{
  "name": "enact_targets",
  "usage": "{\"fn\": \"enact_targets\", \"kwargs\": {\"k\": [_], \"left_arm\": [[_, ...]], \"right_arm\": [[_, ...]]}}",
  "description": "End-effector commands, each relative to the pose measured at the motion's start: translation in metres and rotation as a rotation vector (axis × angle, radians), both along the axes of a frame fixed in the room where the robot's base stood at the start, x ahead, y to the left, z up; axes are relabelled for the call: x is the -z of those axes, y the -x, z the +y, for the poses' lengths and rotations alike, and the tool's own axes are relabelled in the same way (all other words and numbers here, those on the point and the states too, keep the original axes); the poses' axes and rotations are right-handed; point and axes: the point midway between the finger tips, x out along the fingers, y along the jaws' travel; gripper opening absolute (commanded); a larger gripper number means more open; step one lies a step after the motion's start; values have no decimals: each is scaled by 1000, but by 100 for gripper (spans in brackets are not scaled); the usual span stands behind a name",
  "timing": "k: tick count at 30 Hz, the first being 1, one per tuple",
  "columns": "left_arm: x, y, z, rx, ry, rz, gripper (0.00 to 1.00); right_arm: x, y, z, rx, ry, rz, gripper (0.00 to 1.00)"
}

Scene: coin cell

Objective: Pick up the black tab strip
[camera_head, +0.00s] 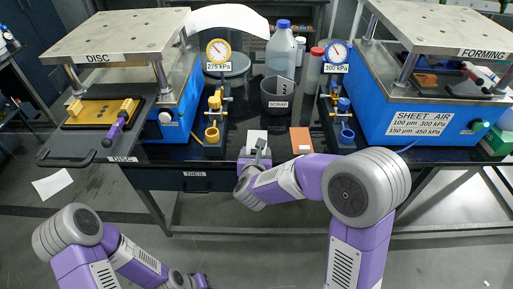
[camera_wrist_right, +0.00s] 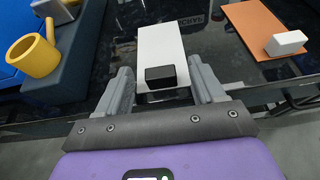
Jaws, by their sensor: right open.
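A small black block, which I take for the black tab strip (camera_wrist_right: 160,76), lies on the near end of a white card (camera_wrist_right: 162,43) in the right wrist view. My right gripper (camera_wrist_right: 162,84) is open, with one grey finger on each side of the black block and a gap to each. I cannot tell how high the fingers are above the table. In the head view the white card (camera_head: 257,136) is at the table's front edge, and my right gripper (camera_head: 255,158) partly covers that spot. My left arm is at the lower left; its gripper is out of view.
An orange card (camera_wrist_right: 268,28) with a white block (camera_wrist_right: 286,43) lies to the right. A yellow cup (camera_wrist_right: 36,56) stands on a dark base at the left. Behind is a grey scrap bin (camera_head: 278,96). Blue DISC (camera_head: 180,115) and FORMING (camera_head: 400,100) presses flank the table.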

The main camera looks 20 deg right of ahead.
Motion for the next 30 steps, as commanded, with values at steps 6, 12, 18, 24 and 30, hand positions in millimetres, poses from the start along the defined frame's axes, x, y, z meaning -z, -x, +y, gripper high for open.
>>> {"fn": "enact_targets", "kwargs": {"k": [6, 12, 18, 24, 30], "left_arm": [[1, 0, 0, 0, 0, 0, 43], [1, 0, 0, 0, 0, 0, 43], [1, 0, 0, 0, 0, 0, 43], [1, 0, 0, 0, 0, 0, 43], [-2, 0, 0, 0, 0, 0, 43]], "right_arm": [[3, -8, -2, -1, -1, 1, 68], [3, -7, -2, -1, 0, 1, 54], [3, -7, -2, -1, 0, 1, 24], [3, -7, -2, -1, 1, 0, 8], [-5, -7, -2, -2, 0, -2, 8]]}}
